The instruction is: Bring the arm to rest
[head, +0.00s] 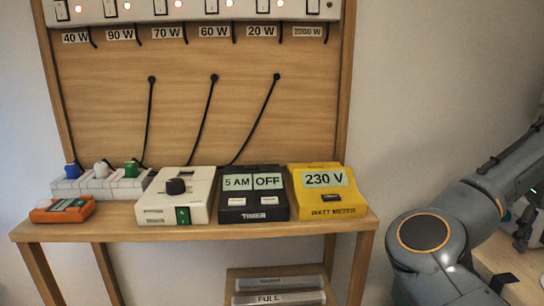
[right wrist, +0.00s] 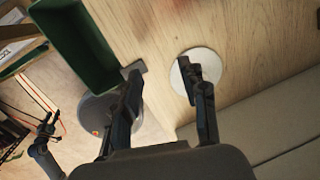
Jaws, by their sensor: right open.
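My right arm (head: 440,245) comes in at the right side of the head view, to the right of the wooden stand and apart from it. In the right wrist view my right gripper (right wrist: 163,82) has its two dark fingers spread, with nothing between them. Below the fingers is a light wooden surface (right wrist: 145,30). One fingertip overlaps a white round disc (right wrist: 212,72) in the picture; I cannot tell whether they touch. My left gripper is not in view.
The stand's shelf (head: 115,225) holds an orange device (head: 45,213), a white dial box (head: 160,207), a black timer (head: 240,213) and a yellow watt meter (head: 312,205). A power strip (head: 70,187) lies behind. A dark green container (right wrist: 75,40) is near my right gripper.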

